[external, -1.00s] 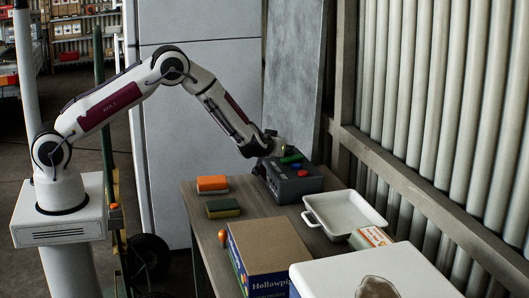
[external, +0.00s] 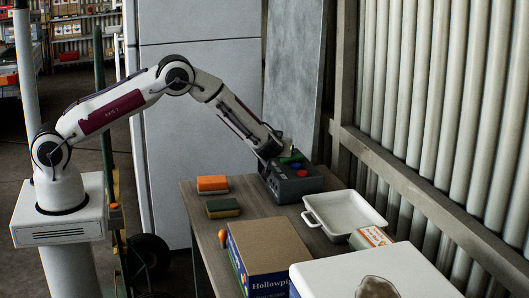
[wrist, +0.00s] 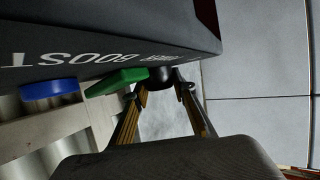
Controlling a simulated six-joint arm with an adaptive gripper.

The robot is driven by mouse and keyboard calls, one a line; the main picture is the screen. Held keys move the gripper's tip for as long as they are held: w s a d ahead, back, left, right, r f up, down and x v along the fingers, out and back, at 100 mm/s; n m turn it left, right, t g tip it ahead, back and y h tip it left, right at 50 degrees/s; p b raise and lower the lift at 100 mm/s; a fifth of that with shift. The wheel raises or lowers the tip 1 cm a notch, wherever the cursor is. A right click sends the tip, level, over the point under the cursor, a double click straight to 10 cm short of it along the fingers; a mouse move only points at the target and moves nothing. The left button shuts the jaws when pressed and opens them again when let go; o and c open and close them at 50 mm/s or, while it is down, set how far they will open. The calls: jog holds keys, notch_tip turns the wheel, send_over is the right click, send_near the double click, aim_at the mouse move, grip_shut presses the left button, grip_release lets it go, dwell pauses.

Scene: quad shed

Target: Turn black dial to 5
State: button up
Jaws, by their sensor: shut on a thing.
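The dark grey control box (external: 296,189) stands at the far end of the table. Its top carries a green handle (external: 291,158), a red knob (external: 302,166) and a blue knob (external: 302,173). My gripper (wrist: 164,90) is at the box's left end, its two fingers closed around the black dial (wrist: 163,77), which hangs from the box's edge in the wrist view. The green handle (wrist: 117,80) is just left of the fingers there, and the blue knob (wrist: 50,93) farther left. The dial's pointer and numbers cannot be read; the arm hides the dial in the external view.
An orange block (external: 212,183) and a green-and-yellow sponge (external: 223,208) lie to the box's left. A white dish (external: 318,216) is in front, with a cardboard box (external: 268,246) nearer. A corrugated wall (external: 440,110) bounds the right side.

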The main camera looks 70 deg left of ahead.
jog(key=shift+r, duration=0.1)
jog(key=o, duration=1.1)
jog(key=shift+d, duration=0.1)
jog(key=shift+s+d+r, duration=0.2)
jog(key=shift+s+d, duration=0.05)
jog(key=shift+d, duration=0.2)
jog(key=v, duration=1)
jog(key=shift+s+d+r, duration=0.1)
jog(key=shift+s+d, duration=0.05)
jog(key=shift+d, duration=0.1)
jog(key=shift+c, duration=0.4)
